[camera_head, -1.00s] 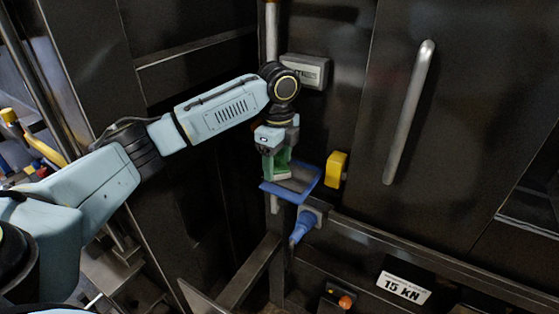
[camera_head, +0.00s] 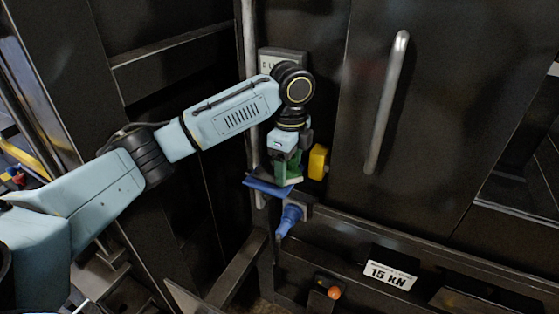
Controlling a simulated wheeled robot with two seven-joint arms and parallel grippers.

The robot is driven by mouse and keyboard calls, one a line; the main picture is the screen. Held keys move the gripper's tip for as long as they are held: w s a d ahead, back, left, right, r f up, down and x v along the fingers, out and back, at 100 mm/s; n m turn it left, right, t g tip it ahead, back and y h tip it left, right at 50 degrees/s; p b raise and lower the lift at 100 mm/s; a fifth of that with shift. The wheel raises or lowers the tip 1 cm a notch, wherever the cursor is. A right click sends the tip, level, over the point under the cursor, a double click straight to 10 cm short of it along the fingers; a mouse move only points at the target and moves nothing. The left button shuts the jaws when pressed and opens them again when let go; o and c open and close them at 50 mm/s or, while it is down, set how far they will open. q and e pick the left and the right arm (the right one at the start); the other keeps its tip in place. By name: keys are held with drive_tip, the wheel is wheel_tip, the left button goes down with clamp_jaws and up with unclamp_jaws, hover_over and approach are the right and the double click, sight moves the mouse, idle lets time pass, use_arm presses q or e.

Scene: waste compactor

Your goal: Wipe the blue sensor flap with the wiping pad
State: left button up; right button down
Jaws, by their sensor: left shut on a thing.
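The blue sensor flap (camera_head: 267,188) sticks out from the dark machine near the middle of the view, and only its left and front parts show. My left gripper (camera_head: 288,166) points down over the flap and is shut on the green wiping pad (camera_head: 291,167). The pad sits at the flap's top side, toward its right part. It appears to touch the flap, but the gripper hides part of the contact. My right gripper is not in view.
A yellow block (camera_head: 318,161) is close to the right of my gripper. A blue plug-like part (camera_head: 289,218) sits below the flap. A long door handle (camera_head: 387,102) is at the right, and a grey label box (camera_head: 281,60) is behind my wrist.

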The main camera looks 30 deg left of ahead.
use_arm(q)
drive_tip(key=shift+d, duration=0.3)
drive_tip(key=shift+r, duration=3.05)
drive_tip(key=shift+r, duration=0.1)
drive_tip(key=shift+a+r, duration=0.1)
drive_tip(key=shift+r, duration=1.3)
